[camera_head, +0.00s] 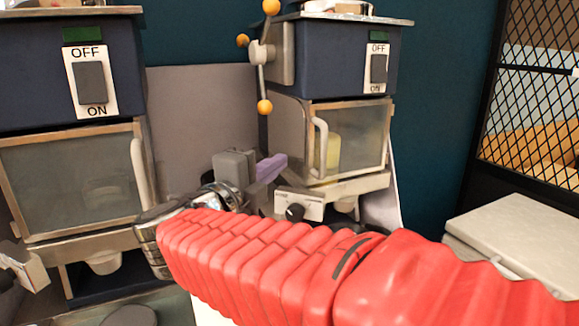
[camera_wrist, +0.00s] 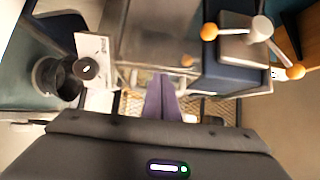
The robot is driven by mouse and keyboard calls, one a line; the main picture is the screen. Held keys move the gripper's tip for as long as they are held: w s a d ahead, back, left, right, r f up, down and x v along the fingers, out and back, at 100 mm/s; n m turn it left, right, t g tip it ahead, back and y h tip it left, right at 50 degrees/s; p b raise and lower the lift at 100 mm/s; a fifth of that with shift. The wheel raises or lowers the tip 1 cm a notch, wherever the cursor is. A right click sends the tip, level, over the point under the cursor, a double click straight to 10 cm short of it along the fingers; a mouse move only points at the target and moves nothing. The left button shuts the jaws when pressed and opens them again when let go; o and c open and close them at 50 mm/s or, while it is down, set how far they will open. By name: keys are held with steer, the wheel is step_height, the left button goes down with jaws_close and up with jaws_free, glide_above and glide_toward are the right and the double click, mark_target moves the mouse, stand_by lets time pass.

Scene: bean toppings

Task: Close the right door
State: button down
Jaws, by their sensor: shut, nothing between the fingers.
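The right machine (camera_head: 340,60) is dark blue with an ON/OFF switch. Its glass right door (camera_head: 362,140) has a light frame and a pale curved handle (camera_head: 320,150) on its left side. The door looks flush or nearly flush with the front; I cannot tell if a small gap remains. Something yellow shows behind the glass. My gripper (camera_head: 272,167) has purple fingers, shut and empty, just left of the door's handle side. The fingers also show shut in the wrist view (camera_wrist: 162,98), pointing toward the machine; contact with it cannot be told.
The left machine (camera_head: 70,70) has its own glass door (camera_head: 75,180), which looks shut. A control knob (camera_head: 295,212) sits below the right door. An orange-balled crank (camera_head: 262,55) stands out from the right machine's left side. A mesh cabinet (camera_head: 535,100) and pale box (camera_head: 520,240) are at right.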

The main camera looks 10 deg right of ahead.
steer(key=shift+w+a, duration=0.15)
steer(key=shift+a, duration=0.4)
steer(key=shift+w+a, duration=0.15)
steer(key=shift+a, duration=0.35)
steer(key=s+f+n+g+y, duration=0.1)
steer(key=s+f+n+y, duration=0.5)
steer(key=n, duration=0.5)
steer(key=s+f+n+g+y, duration=0.1)
steer(key=f+n+y, duration=0.3)
steer(key=n+y, duration=0.6)
steer(key=s+d+f+n+g+h, duration=0.2)
steer(key=s+d+f+g, duration=0.1)
steer(key=s+d+f, duration=0.3)
steer(key=s+d+f+n+g+h, duration=0.2)
steer(key=s+d+f+g+h, duration=0.1)
steer(key=s+f, duration=0.6)
steer(key=s+d+g, duration=0.1)
steer(key=s+d, duration=0.1)
steer(key=shift+d, duration=0.4)
